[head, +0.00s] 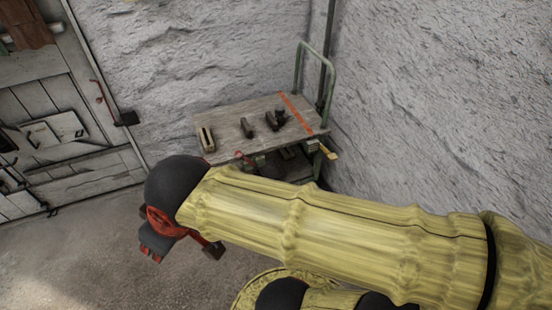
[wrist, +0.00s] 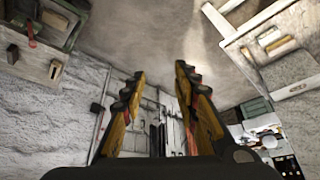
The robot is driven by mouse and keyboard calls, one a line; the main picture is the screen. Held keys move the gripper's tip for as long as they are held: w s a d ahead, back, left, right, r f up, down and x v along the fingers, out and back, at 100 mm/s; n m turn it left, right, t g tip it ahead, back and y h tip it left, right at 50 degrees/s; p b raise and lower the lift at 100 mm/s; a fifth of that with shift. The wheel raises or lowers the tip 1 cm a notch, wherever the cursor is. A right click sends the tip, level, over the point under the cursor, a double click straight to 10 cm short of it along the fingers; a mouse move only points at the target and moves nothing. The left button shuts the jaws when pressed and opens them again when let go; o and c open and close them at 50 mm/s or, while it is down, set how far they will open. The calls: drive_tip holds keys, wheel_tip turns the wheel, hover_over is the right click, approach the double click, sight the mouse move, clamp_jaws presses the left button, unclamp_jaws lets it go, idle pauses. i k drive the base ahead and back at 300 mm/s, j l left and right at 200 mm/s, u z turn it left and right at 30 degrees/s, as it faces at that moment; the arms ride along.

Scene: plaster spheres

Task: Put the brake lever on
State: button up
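A cart (head: 235,112) with a wooden top and green metal frame stands in the corner of the rough walls. A short yellow lever (head: 328,152) sticks out below its right front corner. A thin curved red part (head: 243,157) shows under its front edge. I cannot tell for sure which is the brake lever, nor its position. My gripper (wrist: 158,78) is open and empty in the wrist view, its yellow-and-black fingers wide apart. In the head view it hangs left of and nearer than the cart, touching nothing I can see. My yellow arm hides part of the cart's underside.
Several small dark blocks (head: 272,121) and a pale upright block (head: 206,139) stand on the cart top, beside an orange strip (head: 296,112). A grey plank door (head: 75,120) is at left. The floor (head: 90,250) at lower left is clear.

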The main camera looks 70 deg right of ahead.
sight(239, 154)
drive_tip(key=z, duration=1.75)
